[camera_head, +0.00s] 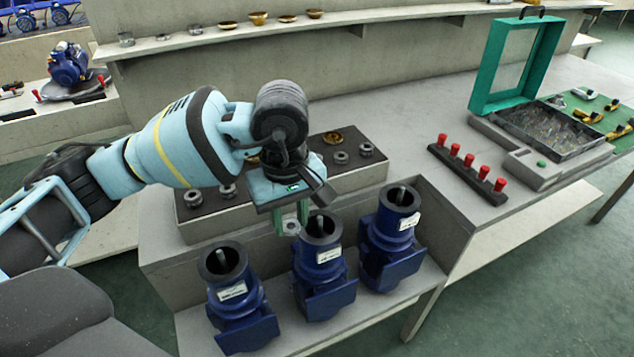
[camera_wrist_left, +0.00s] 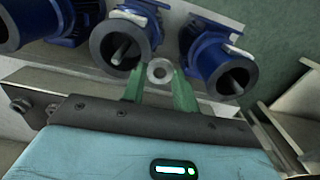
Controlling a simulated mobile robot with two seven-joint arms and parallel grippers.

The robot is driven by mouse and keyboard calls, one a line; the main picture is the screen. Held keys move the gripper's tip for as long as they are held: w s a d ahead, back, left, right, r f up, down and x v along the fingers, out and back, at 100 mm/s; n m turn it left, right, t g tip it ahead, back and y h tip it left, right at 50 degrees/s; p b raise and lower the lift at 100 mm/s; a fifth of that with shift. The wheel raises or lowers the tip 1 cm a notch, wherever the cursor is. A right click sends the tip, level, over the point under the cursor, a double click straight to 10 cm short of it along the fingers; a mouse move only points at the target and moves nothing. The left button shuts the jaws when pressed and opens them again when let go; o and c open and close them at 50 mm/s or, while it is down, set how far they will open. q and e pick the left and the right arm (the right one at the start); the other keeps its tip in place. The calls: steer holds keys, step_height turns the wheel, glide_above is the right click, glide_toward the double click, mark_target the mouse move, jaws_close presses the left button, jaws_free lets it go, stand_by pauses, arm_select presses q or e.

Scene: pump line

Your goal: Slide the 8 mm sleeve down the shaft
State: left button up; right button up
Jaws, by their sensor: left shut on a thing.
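My left gripper (camera_head: 291,222) is shut on a small grey ring-shaped sleeve (camera_head: 291,227), held between its green fingertips. The sleeve (camera_wrist_left: 160,71) shows its round bore in the left wrist view. Three blue pumps stand in a row: a left one (camera_head: 240,308), a middle one (camera_head: 325,275) and a right one (camera_head: 392,250). Each has a dark round collar with a pale shaft inside. The sleeve is beside the middle pump's collar, between it and the left pump, and not over a shaft. I cannot tell which size the sleeve is. My right gripper is out of view.
Behind the gripper, a dark-topped block (camera_head: 358,177) bears several rings and a brass part. To the right are a rack of red-topped pegs (camera_head: 470,166), a metal tray (camera_head: 548,130) and an upright green frame (camera_head: 490,70). A back shelf (camera_head: 220,38) holds small bowls.

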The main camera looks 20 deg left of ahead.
arm_select(q)
steer(key=m, duration=0.7)
steer(key=s+f+m, duration=0.1)
steer(key=m, duration=0.2)
steer(key=shift+d, duration=0.1)
